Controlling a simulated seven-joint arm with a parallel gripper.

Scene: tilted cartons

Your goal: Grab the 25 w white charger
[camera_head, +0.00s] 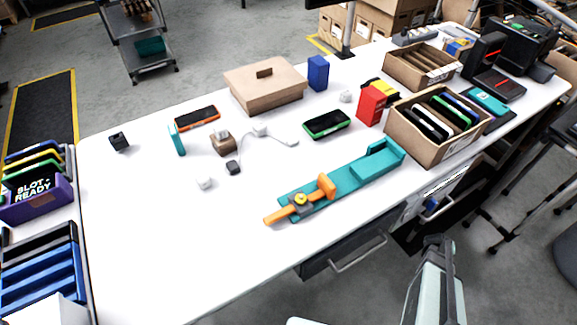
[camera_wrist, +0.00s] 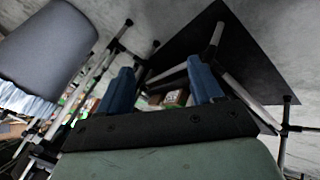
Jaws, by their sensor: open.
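Several small white blocks that look like chargers are on the white table (camera_head: 130,250). One white block (camera_head: 204,183) lies alone at the middle left. Another white piece (camera_head: 260,130) has a cable running to the right. A third white piece (camera_head: 345,96) lies farther back. A pale block (camera_head: 221,134) sits at a small brown box (camera_head: 224,147). Wattage markings are too small to read, so I cannot tell which is 25 W. My gripper (camera_wrist: 161,82) shows two blue fingers spread apart with nothing between them, away from the chargers.
A teal fixture with an orange clamp (camera_head: 325,187) lies near the front edge. Black cubes (camera_head: 233,167) and phones (camera_head: 327,124) lie around the chargers. Cartons (camera_head: 265,88) stand behind, with an open carton (camera_head: 470,137) of phones at right. The left front tabletop is clear.

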